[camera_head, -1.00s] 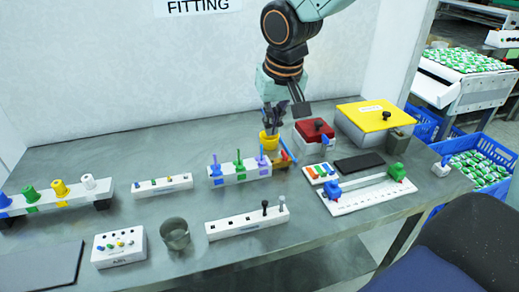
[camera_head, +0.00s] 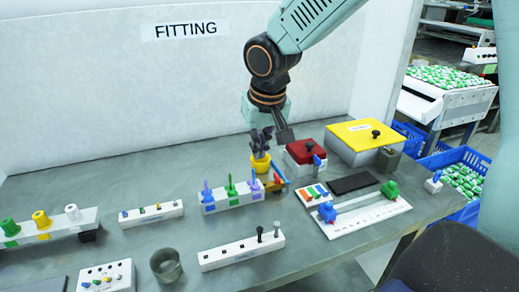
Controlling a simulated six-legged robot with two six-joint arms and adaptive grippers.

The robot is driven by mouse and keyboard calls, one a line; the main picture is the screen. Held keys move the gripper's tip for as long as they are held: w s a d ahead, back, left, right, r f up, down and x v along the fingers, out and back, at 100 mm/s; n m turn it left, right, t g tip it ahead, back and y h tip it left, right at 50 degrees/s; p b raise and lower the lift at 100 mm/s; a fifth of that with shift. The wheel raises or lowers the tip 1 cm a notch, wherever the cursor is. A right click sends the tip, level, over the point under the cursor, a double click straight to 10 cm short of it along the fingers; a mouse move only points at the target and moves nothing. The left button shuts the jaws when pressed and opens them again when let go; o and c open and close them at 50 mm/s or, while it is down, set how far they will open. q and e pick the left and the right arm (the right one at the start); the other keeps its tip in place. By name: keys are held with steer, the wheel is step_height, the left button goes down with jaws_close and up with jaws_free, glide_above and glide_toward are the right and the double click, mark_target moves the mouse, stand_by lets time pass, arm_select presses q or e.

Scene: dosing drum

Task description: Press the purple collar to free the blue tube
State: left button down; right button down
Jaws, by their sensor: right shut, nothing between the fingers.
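A white block (camera_head: 219,203) in the middle of the table holds a blue tube (camera_head: 206,188), a green tube (camera_head: 230,184) and a purple tube (camera_head: 253,181), all upright. Small collars sit at the tube bases; their exact colours are too small to tell, though the one at the blue tube looks bluish purple. My right gripper (camera_head: 261,149) points down behind the block's right end, just above a yellow cup (camera_head: 260,166). It is shut and empty, apart from the tubes. My left gripper is not in view.
A red-lidded box (camera_head: 306,151) and a yellow-lidded box (camera_head: 362,134) stand to the right. A white rail plate (camera_head: 365,217) lies in front of them. A socket strip (camera_head: 241,253) and a grey cup (camera_head: 168,265) stand in front of the block.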

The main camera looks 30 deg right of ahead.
steer(key=b, duration=0.2)
glide_toward(256, 187)
steer(key=x, duration=0.5)
steer(key=shift+w+f, duration=0.1)
steer(key=shift+w, duration=0.25)
steer(key=shift+s+f, duration=0.15)
steer(key=shift+f, duration=0.35)
steer(key=shift+d+f, duration=0.1)
steer(key=shift+f, duration=0.05)
